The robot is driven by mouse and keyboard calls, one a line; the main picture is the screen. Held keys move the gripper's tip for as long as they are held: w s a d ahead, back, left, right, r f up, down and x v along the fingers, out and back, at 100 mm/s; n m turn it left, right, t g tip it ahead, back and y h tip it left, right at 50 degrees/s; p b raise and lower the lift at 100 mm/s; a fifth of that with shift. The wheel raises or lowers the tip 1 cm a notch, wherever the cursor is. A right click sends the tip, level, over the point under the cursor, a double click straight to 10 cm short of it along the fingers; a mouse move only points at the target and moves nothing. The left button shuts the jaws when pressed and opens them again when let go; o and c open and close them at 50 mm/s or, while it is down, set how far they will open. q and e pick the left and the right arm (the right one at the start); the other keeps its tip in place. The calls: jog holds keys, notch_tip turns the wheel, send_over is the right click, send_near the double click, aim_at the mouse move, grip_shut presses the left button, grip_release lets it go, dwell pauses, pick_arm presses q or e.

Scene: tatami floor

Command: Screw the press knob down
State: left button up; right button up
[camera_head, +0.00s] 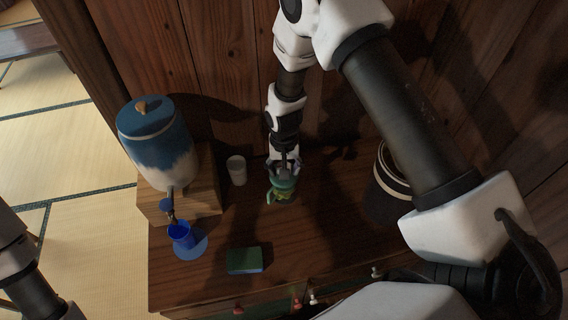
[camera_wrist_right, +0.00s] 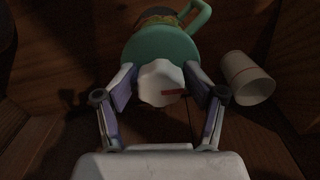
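The press (camera_head: 283,190) is a small green body with a handle, standing on the wooden cabinet top below my right gripper. In the right wrist view its round green top (camera_wrist_right: 158,45) carries a white scalloped press knob (camera_wrist_right: 161,83) with a small red mark. My right gripper (camera_wrist_right: 160,72) has one finger on each side of the knob. The fingers look spread, with narrow gaps to the knob; contact cannot be made out for sure. In the head view the gripper (camera_head: 284,168) hides the knob. Only a link of my left arm shows, at the lower left.
A white cup (camera_head: 237,170) stands just left of the press. A blue and white dispenser (camera_head: 158,142) sits on a wooden block (camera_head: 196,203), with a blue cup (camera_head: 181,236) below its tap. A green sponge (camera_head: 245,260) lies in front.

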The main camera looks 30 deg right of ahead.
jog(key=shift+w+f, duration=0.1)
jog(key=shift+w, duration=0.05)
jog(key=shift+r, duration=0.2)
notch_tip(320, 180, up, 9)
jog(key=p, duration=0.7)
dwell(0.8)
